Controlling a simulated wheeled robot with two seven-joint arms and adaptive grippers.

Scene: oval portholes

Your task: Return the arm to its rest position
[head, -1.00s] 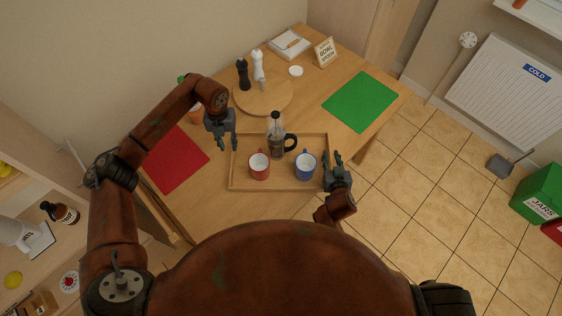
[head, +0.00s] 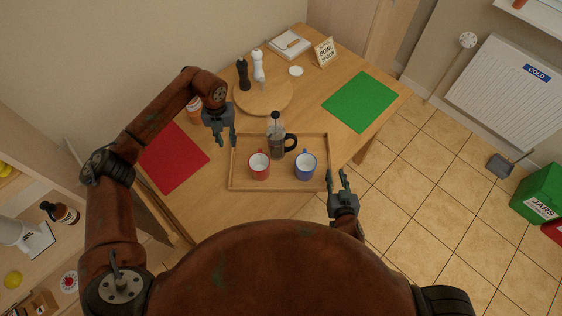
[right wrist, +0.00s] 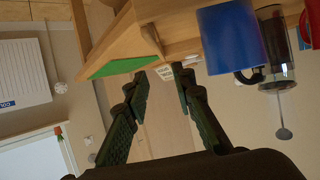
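My left gripper (head: 225,135) is open and empty, pointing down beside the upper left corner of the wooden tray (head: 232,183). My right gripper (head: 343,178) is open and empty, off the tray's lower right corner, past the table's edge. In the right wrist view its two fingers (right wrist: 160,95) stand apart with nothing between them. The tray holds a red mug (head: 259,168), a blue mug (head: 305,167) and a French press (head: 276,140). The blue mug also shows in the right wrist view (right wrist: 229,38), as does the French press (right wrist: 274,55).
A red mat (head: 174,158) lies left of the tray and a green mat (head: 360,101) lies at right. A round board (head: 263,96), two mills (head: 258,66) and a small sign (head: 325,52) stand behind.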

